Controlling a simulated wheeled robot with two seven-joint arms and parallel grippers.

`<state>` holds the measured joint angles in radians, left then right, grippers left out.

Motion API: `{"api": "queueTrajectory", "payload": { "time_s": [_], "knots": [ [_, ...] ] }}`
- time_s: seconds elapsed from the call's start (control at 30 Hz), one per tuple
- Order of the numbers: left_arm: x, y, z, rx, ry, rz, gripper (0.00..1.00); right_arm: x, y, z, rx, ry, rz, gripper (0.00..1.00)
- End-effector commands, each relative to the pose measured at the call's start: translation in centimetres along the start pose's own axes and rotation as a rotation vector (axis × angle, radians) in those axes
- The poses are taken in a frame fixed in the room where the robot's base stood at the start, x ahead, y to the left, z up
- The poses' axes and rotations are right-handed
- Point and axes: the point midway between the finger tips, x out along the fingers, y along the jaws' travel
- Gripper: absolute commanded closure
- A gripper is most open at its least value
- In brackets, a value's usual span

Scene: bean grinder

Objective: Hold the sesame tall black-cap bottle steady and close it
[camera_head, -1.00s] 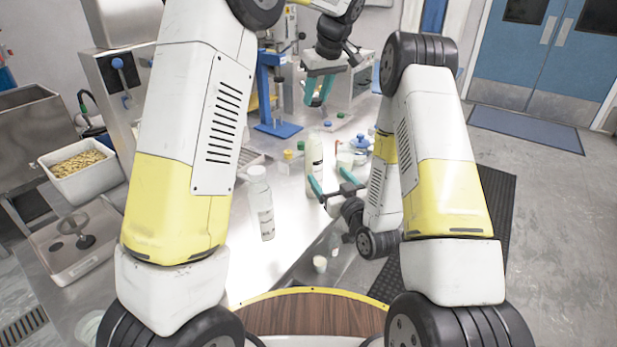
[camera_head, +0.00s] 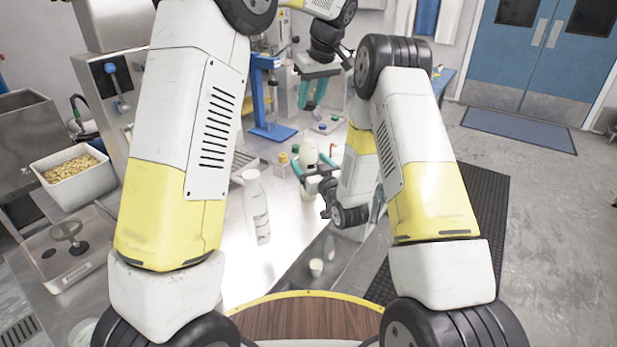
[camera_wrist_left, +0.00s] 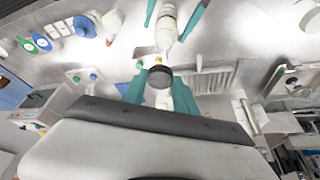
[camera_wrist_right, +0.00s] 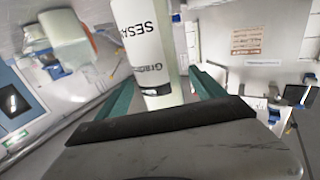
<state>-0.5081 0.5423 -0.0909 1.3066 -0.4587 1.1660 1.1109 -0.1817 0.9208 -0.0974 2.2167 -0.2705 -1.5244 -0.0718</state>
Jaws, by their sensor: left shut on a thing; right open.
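The sesame bottle (camera_head: 309,152) stands on the bench, pale, with black "SES" lettering on its side in the right wrist view (camera_wrist_right: 145,38). It also shows in the left wrist view (camera_wrist_left: 166,30). My right gripper (camera_head: 313,164) is open, with its teal fingers on either side of the bottle; I cannot tell whether they touch it. My left gripper (camera_head: 313,104) is higher and farther back, apart from the bottle. It is shut on a round black cap (camera_wrist_left: 159,78), seen between its fingers in the left wrist view.
Another white bottle (camera_head: 256,210) stands nearer on the bench, left of the sesame bottle. A blue press stand (camera_head: 265,100) is behind. A bin of beans (camera_head: 75,175) is at the left. A small white cup (camera_head: 316,267) is near the front.

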Motion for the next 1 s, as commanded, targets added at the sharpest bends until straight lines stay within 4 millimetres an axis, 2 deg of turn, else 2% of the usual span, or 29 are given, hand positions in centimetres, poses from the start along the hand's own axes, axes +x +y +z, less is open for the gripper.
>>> {"api": "queueTrajectory", "payload": {
  "time_s": [0.2,0.5,0.9,1.0],
  "knots": [
    [0.0,0.0,0.0,0.0,0.0,0.0,1.0,1.43,-0.01,0.0,0.001,0.0,0.0,0.21],
    [0.0,0.0,0.0,0.0,0.0,0.0,1.0,1.51,-0.01,0.01,0.001,0.0,0.0,0.23],
    [0.0,0.0,0.0,0.0,0.0,0.0,1.0,1.48,0.0,0.02,0.0,0.0,0.0,1.0],
    [0.0,0.0,0.0,0.0,0.0,0.0,1.0,1.48,0.0,0.02,0.0,-0.001,0.0,1.0]
  ]
}}
